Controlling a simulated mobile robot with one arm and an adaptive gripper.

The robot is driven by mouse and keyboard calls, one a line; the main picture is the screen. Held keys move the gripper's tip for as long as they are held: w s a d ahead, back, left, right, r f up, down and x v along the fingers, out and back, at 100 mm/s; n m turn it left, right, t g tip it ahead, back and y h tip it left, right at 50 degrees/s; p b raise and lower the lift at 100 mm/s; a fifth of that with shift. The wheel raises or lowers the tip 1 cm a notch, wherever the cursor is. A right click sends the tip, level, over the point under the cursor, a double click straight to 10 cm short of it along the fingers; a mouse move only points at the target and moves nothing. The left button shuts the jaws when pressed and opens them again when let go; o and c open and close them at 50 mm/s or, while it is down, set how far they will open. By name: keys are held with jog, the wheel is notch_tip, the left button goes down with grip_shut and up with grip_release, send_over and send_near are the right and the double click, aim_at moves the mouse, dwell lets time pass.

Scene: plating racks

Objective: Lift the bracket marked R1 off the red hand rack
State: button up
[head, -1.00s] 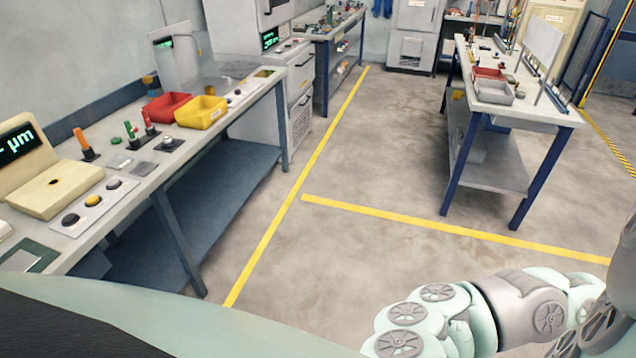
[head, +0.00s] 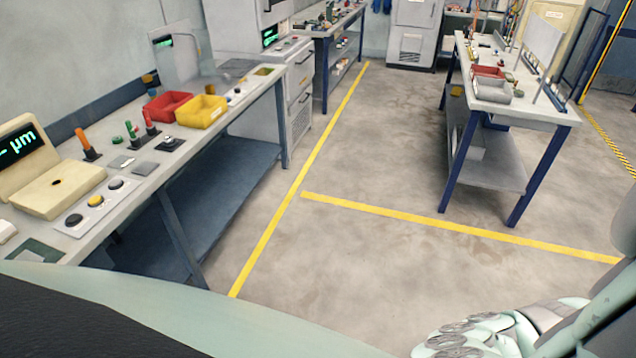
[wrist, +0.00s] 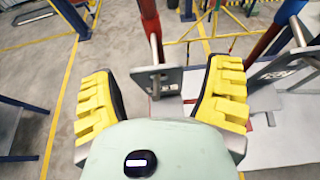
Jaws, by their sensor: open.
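In the wrist view a grey metal plate, a bracket (wrist: 145,82), hangs at a thin metal peg on a red post (wrist: 149,14), part of a red rack. No R1 mark is readable on it. My gripper (wrist: 163,76) has its two yellow-padded fingers spread wide, one on each side of the bracket, with gaps between pads and plate. I cannot tell how far the bracket reaches in depth between the fingers.
In the wrist view another grey plate (wrist: 269,76) with dark marking hangs at the right, near a second slanted red post (wrist: 272,30). The head view shows a left bench with a red bin (head: 167,105) and yellow bin (head: 201,112), a right bench (head: 545,113) and open floor between.

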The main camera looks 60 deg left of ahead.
jog(key=shift+c, duration=0.2)
jog(key=c, duration=1.2)
jog(key=shift+c, duration=0.2)
jog(key=shift+s+a+r+p, duration=0.1)
jog(key=shift+s+r+p, duration=0.05)
jog(key=shift+r+p, duration=0.3)
jog(key=shift+s+a+r, duration=0.15)
jog(key=shift+a+r, duration=0.05)
jog(key=shift+a, duration=0.05)
